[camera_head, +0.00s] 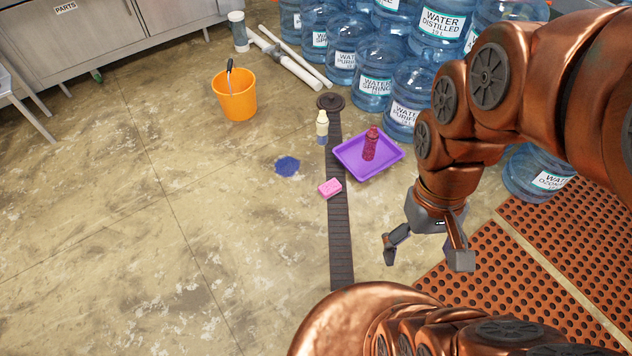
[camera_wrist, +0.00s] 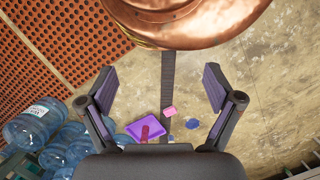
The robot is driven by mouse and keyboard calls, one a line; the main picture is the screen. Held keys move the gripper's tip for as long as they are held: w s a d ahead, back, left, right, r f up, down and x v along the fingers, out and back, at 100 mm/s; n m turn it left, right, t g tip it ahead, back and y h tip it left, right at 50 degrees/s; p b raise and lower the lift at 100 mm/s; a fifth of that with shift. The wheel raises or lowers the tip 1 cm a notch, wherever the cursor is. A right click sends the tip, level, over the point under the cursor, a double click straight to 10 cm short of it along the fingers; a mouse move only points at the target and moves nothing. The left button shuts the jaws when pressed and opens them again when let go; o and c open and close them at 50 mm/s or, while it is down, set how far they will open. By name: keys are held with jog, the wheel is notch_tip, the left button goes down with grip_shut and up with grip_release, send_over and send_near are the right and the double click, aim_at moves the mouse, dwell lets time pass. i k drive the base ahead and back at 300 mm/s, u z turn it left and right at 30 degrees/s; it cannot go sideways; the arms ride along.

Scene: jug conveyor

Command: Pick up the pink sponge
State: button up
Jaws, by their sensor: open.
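The pink sponge (camera_head: 330,187) lies at the left edge of the dark conveyor strip on the floor, just left of the purple tray. It also shows in the wrist view (camera_wrist: 169,111), between and beyond my fingers. My gripper (camera_head: 430,257) is open and empty in the head view, to the right of the strip and nearer than the sponge, apart from it. In the wrist view both fingers of my gripper (camera_wrist: 158,90) are spread wide.
A purple tray (camera_head: 349,164) holds a dark red bottle (camera_head: 370,144). A blue patch (camera_head: 287,166), an orange bucket (camera_head: 235,97) and stacked water jugs (camera_head: 411,83) are farther back. Floor at left is clear.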

aim_at(332, 187)
jog(key=u, duration=0.7)
jog(key=i, duration=1)
jog(key=z, duration=0.1)
